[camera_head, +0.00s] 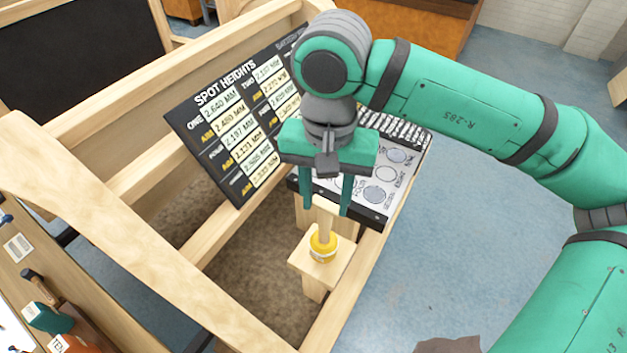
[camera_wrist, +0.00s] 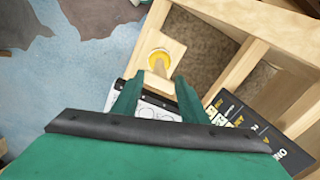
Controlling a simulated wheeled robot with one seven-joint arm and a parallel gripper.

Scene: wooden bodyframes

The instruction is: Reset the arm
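My gripper (camera_head: 326,211) hangs from my bent green arm, fingers pointing down, over the wooden frame. Its two fingers are clearly apart; the gap also shows in the wrist view (camera_wrist: 156,82). A yellow-based piece with a wooden handle (camera_head: 323,244) stands upright on a small wooden block (camera_head: 308,268). In the wrist view the yellow piece (camera_wrist: 158,56) lies just beyond the fingertips. The handle's upper end appears between or just below the fingertips, with no finger seen pressing on it. I cannot tell the exact height gap.
A black "Spot Heights" board (camera_head: 235,125) leans in the wooden frame (camera_head: 135,225) left of my gripper. A panel with round markings (camera_head: 388,172) lies behind the fingers. Tools, including a hammer (camera_head: 40,288), lie on the bench at lower left. Blue floor (camera_head: 465,240) is open at right.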

